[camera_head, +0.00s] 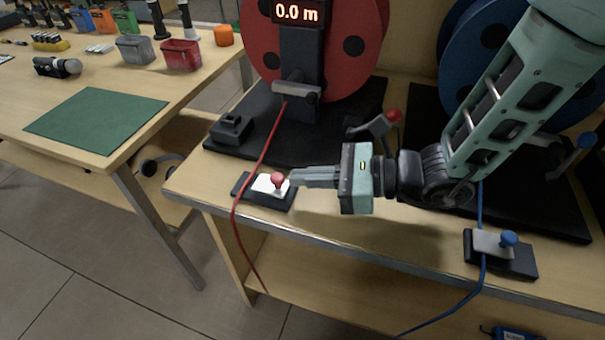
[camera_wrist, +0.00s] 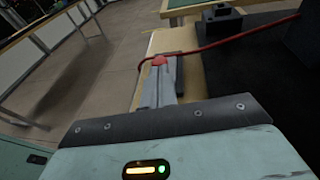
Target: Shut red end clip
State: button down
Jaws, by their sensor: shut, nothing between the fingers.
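The red end clip (camera_head: 268,186) is a white plate with a red knob on a dark base, near the front left edge of the reel bench. The red cable (camera_head: 262,162) runs from the red reel down past the clip's left side and hangs over the bench edge. My gripper (camera_head: 291,177) is shut and empty, its fingertips at the right side of the red knob; contact cannot be told. In the wrist view, my shut fingers (camera_wrist: 158,88) point at the red knob (camera_wrist: 159,60), and they hide most of the clip.
The red reel (camera_head: 345,50) with a 0.0 m display stands behind the clip. A dark block (camera_head: 231,128) sits at the back left. A blue end clip (camera_head: 495,243) with blue cable is at the right. Another table with a green mat (camera_head: 97,118) stands left, across a gap.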

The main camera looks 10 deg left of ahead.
aim_at(278, 174)
jog(key=shift+a, duration=0.45)
jog(key=shift+a+f, duration=0.1)
jog(key=x, duration=0.3)
jog(key=shift+w+a+r+b, duration=0.2)
jog(key=shift+a+r+b, duration=0.05)
jog(key=shift+a+b, duration=0.15)
jog(key=shift+a+r, duration=0.15)
